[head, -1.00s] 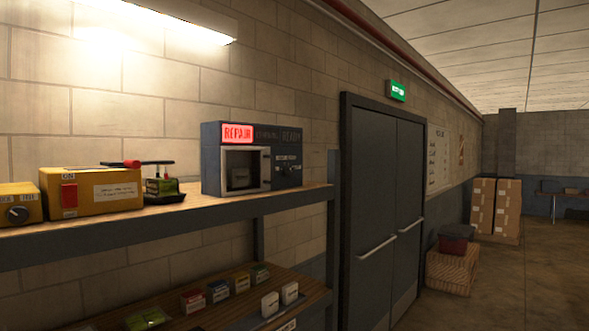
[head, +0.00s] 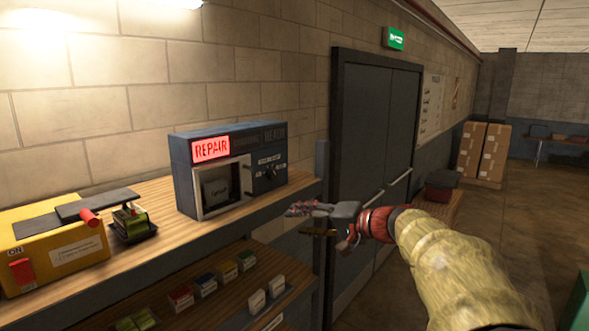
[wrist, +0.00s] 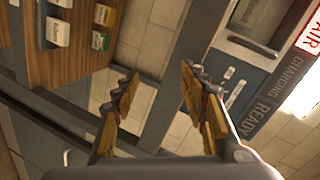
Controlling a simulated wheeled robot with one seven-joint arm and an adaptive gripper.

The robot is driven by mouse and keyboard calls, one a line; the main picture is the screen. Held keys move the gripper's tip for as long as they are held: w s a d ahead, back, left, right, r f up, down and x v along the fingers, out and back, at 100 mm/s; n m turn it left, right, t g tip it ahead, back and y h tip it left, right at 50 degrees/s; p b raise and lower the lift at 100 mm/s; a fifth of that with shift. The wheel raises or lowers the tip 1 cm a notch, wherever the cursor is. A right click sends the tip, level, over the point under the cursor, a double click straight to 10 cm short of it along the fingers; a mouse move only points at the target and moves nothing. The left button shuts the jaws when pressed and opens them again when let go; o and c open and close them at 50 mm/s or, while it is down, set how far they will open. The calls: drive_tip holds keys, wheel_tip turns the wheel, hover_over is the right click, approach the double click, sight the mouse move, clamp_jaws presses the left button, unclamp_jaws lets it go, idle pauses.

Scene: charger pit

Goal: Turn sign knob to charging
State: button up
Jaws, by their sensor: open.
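The sign box (head: 224,170) is a dark case on the wooden shelf top. Its red REPAIR panel (head: 210,149) is lit, and the CHARGING and READY panels beside it are dark. The sign knob (head: 270,172) is a small dark knob on the right of the box's front. My gripper (head: 300,209) is open and empty, in front of and to the right of the box, apart from it. In the wrist view the open fingers (wrist: 158,100) point toward the shelf, with the box at the upper right; the knob is not clear there.
A yellow box (head: 55,245) with a red switch and a small green device (head: 131,222) stand left on the shelf. Several small boxes (head: 206,284) lie on the lower shelf. A dark double door (head: 375,130) is behind my arm; open floor lies right.

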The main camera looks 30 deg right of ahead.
sight(275, 176)
wheel_tip(275, 176, up, 9)
drive_tip(key=w+d+n+t, duration=0.1)
drive_tip(key=w+n+t, duration=0.1)
drive_tip(key=t, duration=0.1)
drive_tip(key=shift+y, duration=0.3)
drive_tip(key=p+x, duration=0.2)
drive_tip(key=x, duration=0.5)
drive_tip(key=shift+w+d+r, duration=0.1)
drive_tip(key=shift+w, duration=0.3)
drive_tip(key=shift+c, duration=0.9)
clamp_jaws()
